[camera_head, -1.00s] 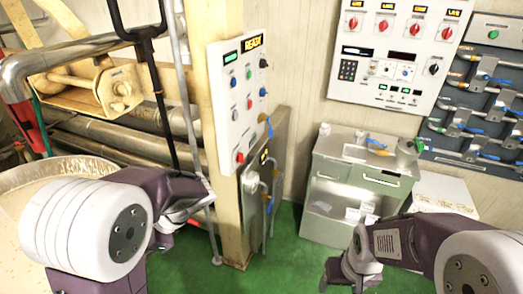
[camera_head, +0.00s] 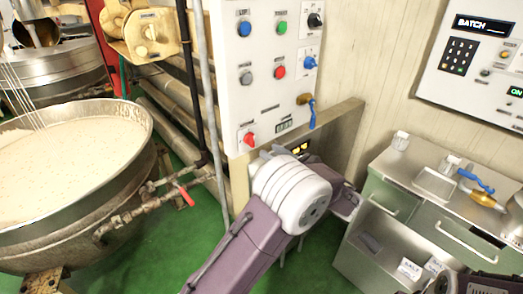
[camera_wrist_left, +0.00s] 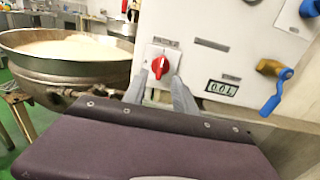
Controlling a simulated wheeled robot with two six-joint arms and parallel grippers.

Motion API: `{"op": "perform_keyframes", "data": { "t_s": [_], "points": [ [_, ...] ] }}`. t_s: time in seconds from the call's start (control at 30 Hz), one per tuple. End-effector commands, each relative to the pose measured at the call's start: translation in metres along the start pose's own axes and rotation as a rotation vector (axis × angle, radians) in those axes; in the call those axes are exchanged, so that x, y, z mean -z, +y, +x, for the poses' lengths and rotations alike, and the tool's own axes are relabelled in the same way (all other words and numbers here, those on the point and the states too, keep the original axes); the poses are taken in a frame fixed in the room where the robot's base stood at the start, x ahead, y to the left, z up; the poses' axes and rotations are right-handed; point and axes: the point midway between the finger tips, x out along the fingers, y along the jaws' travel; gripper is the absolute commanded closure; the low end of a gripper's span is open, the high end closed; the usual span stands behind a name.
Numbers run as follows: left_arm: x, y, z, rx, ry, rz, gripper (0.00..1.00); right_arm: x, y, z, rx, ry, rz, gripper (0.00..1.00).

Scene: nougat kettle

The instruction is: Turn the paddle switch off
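The red paddle switch (camera_head: 249,138) is on a small white plate at the lower left of the white control panel (camera_head: 265,100). In the left wrist view the red switch (camera_wrist_left: 157,67) shows between and just beyond my left fingertips. My left gripper (camera_wrist_left: 161,80) is open, one finger on each side of the switch; whether either finger touches it I cannot tell. In the head view my left gripper (camera_head: 274,152) is mostly hidden by my white wrist, just below the switch. My right gripper (camera_head: 440,284) shows only partly at the bottom right edge.
A large kettle (camera_head: 140,180) of pale mix stands left, with a red-handled pipe valve (camera_head: 185,195) beside it. A blue-handled valve (camera_head: 312,113) sits on the panel's right side. A steel cabinet (camera_head: 400,195) stands right. Green floor lies between.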

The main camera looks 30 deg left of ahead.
Motion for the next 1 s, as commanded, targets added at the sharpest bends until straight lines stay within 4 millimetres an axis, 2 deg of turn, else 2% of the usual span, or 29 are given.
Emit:
{"op": "perform_keyframes", "data": {
  "t_s": [0.17, 0.27, 0.5, 0.7, 1.0],
  "points": [
    [0.003, -0.002, -0.003, 0.008, 0.001, 0.0, 0.66, 0.0, 0.0, 0.003, 0.0, 0.0, 0.0, 0.32],
    [0.003, -0.001, 0.006, 0.004, 0.001, 0.0, 0.66, 0.0, 0.0, 0.003, 0.0, 0.0, 0.0, 0.32],
    [0.003, 0.0, 0.057, 0.002, 0.002, -0.001, 0.66, 0.0, 0.0, 0.005, 0.0, 0.0, 0.0, 0.32],
    [0.003, -0.001, 0.084, 0.005, 0.001, -0.001, 0.66, 0.0, 0.0, 0.005, 0.0, 0.0, 0.0, 0.32],
    [0.003, -0.002, 0.088, 0.007, 0.002, 0.0, 0.66, 0.0, 0.0, 0.005, 0.0, 0.0, 0.0, 0.32]
  ]
}}
